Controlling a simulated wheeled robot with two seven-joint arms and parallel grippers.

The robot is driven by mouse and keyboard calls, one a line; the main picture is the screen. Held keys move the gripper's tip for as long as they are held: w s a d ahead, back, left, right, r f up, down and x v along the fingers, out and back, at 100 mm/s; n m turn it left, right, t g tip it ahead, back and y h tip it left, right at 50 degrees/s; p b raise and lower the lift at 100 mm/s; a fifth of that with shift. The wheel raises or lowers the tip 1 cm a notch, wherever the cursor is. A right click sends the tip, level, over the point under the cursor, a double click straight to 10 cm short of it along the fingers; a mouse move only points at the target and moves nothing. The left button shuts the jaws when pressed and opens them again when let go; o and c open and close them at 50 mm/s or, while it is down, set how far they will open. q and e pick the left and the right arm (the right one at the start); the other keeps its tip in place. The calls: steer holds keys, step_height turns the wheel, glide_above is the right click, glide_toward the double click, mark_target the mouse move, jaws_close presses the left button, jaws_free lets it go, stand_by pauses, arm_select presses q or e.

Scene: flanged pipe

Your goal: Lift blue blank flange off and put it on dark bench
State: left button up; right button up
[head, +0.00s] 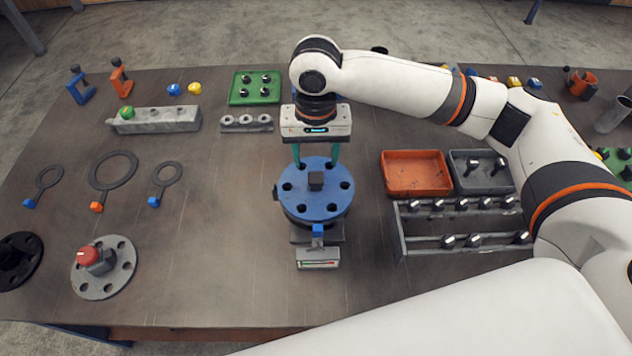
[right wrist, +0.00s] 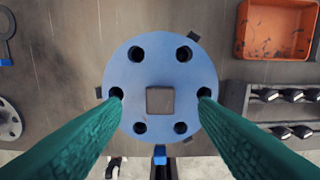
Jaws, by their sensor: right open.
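The blue blank flange (head: 322,207) lies flat on the pipe stand near the middle of the dark bench (head: 220,280). It has several bolt holes around its rim and a dark square knob (head: 316,180) at its centre. My right gripper (head: 316,160) is above the flange, its two green fingers apart and pointing down. In the right wrist view, the blue flange (right wrist: 160,72) is centred, with a finger on either side of the square knob (right wrist: 160,100), nothing between them. Whether the fingertips touch the flange I cannot tell. My left gripper is out of view.
A bolt rack (head: 460,225), an orange tray (head: 415,173) and a grey tray (head: 482,172) stand to the right. A grey flange with a red knob (head: 103,266) and ring gaskets (head: 113,170) lie to the left. Bare bench lies between them and the pipe.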

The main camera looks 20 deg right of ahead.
mark_target(316, 176)
steer(key=shift+s+f, duration=0.1)
steer(key=shift+f, duration=0.3)
steer(key=f, duration=0.1)
steer(key=f+p, duration=0.1)
steer(key=f, duration=0.1)
steer(key=shift+s+f, duration=0.25)
steer(key=shift+s, duration=0.05)
steer(key=shift+f+p, duration=0.3)
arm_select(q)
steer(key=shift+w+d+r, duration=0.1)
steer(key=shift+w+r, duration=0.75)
arm_select(e)
steer(key=shift+a+f, duration=0.1)
steer(key=shift+f, duration=0.05)
steer(key=shift+c, duration=0.2)
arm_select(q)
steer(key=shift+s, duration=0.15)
arm_select(e)
steer(key=shift+w, duration=0.1)
jaws_close()
